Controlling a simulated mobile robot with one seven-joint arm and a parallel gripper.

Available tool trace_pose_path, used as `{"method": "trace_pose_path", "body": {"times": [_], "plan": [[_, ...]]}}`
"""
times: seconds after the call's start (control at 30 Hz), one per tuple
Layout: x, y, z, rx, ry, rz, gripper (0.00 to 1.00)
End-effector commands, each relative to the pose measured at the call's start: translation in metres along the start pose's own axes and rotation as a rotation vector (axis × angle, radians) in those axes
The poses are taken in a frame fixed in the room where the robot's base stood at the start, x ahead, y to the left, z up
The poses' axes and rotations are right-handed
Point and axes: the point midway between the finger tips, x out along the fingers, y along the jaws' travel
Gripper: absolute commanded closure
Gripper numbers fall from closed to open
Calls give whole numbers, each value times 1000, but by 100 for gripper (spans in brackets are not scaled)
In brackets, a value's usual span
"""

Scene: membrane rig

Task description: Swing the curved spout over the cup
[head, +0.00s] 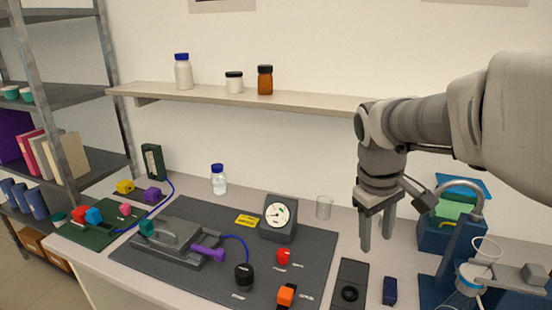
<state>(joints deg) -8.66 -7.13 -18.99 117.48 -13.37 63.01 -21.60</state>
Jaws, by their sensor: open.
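A blue bin (437,237) with green contents stands behind the spout. A shelf (240,95) with bottles runs along the wall.

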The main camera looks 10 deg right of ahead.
Motion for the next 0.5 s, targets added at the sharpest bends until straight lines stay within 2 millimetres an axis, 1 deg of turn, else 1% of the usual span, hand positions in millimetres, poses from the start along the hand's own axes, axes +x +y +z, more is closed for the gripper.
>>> {"method": "trace_pose_path", "body": {"times": [0.03, 0.2, 0.4, 0.5], "plan": [[9, 10, -6, -26, -46, 15, 49], [30, 47, -19, -118, -191, 77, 49], [49, 87, -32, -231, -375, 159, 49], [56, 106, -40, -288, -473, 203, 49]]}}
